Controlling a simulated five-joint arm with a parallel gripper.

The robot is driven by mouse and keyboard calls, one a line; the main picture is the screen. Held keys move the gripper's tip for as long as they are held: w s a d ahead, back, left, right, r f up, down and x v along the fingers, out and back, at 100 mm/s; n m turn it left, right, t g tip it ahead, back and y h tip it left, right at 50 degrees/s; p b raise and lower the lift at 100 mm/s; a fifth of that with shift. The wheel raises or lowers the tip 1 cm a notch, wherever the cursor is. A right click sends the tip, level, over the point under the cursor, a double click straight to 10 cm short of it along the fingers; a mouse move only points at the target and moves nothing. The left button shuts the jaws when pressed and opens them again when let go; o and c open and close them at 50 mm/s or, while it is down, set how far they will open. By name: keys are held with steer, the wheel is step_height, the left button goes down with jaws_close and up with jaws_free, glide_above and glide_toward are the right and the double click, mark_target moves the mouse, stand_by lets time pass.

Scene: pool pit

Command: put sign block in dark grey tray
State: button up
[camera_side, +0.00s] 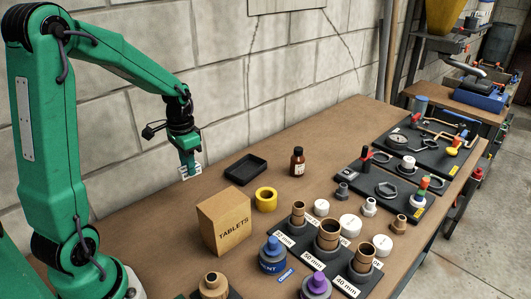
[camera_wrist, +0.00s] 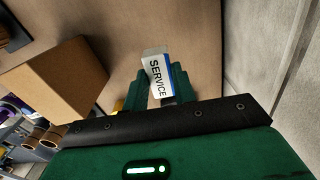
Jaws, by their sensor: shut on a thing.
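The sign block (camera_wrist: 157,73) is a small white block with a blue edge and the word SERVICE, seen in the wrist view between my green fingers. My gripper (camera_wrist: 162,88) is shut on it. In the side view my gripper (camera_side: 188,167) points down and holds the sign block (camera_side: 191,171) above the table, close to the wall. The dark grey tray (camera_side: 246,170) is a shallow, empty tray on the table, to the right of my gripper in the side view.
A cardboard TABLETS box (camera_side: 225,221) stands in front of the tray, with a yellow tape roll (camera_side: 266,199) beside it. A brown bottle (camera_side: 297,162) stands right of the tray. Pipe fittings and dark boards (camera_side: 385,188) fill the right side. The block wall (camera_side: 200,90) is behind.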

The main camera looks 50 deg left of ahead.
steer(key=w+d, duration=0.5)
steer(key=w, duration=0.4)
steer(key=w+d+r, duration=0.1)
steer(key=w+d, duration=0.5)
steer(key=w, duration=0.2)
steer(key=shift+w+r+n, duration=0.25)
steer(key=shift+w+n, duration=0.1)
steer(key=shift+n, duration=0.05)
glide_above(246, 172)
step_height(246, 172, down, 7)
steer(key=shift+a, duration=0.1)
steer(key=shift+f, duration=2)
steer(key=shift+f, duration=0.15)
steer(key=o, duration=1)
